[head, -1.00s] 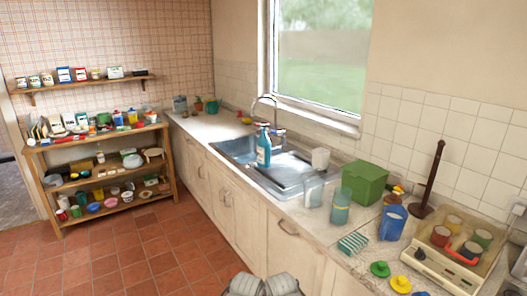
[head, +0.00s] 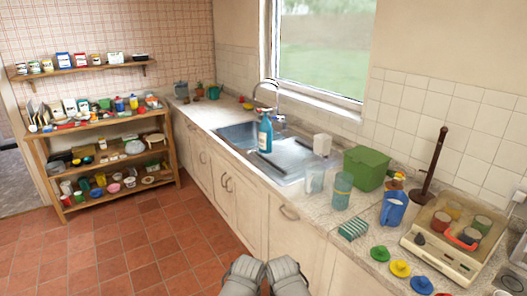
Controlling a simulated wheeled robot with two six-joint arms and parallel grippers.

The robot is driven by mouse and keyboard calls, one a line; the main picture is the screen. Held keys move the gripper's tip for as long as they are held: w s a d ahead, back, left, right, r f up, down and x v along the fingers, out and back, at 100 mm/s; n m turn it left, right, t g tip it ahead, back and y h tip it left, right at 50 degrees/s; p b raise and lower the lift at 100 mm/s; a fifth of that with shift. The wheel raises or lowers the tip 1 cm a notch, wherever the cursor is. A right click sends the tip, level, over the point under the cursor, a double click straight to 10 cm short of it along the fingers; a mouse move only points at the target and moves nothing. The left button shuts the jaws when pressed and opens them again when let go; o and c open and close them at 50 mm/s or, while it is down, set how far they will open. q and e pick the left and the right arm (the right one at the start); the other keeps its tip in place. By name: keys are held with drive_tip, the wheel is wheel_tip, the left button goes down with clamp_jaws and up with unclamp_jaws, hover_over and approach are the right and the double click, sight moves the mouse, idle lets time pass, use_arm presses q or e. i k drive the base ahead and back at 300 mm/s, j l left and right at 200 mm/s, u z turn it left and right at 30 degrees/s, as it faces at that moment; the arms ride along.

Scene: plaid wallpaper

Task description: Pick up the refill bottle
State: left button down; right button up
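A blue bottle with a pale label and a pump-like top (head: 265,133) stands upright at the near side of the sink. A teal cylindrical container (head: 342,190) stands on the counter to the right of the sink. I cannot tell for sure from the labels which one is the refill bottle. Two grey parts of my own body show at the bottom middle, in front of the cabinets and far from both.
The counter also holds a green box (head: 366,168), a clear container (head: 315,178), a blue jug (head: 393,208), a striped sponge-like block (head: 353,229) and a cream tray with cups (head: 440,258). A loaded wooden shelf (head: 175,150) stands left. The tiled floor (head: 130,240) is clear.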

sight(265, 128)
drive_tip(key=i+j+u, duration=0.1)
drive_tip(key=i+j, duration=0.2)
drive_tip(key=i, duration=0.15)
drive_tip(key=i+j+u, duration=0.1)
drive_tip(key=i+j, duration=0.15)
drive_tip(key=i, duration=0.15)
drive_tip(key=i+j+u, duration=0.1)
drive_tip(key=i, duration=0.35)
drive_tip(key=i+j+u, duration=0.1)
drive_tip(key=i+j, duration=0.2)
drive_tip(key=i, duration=0.15)
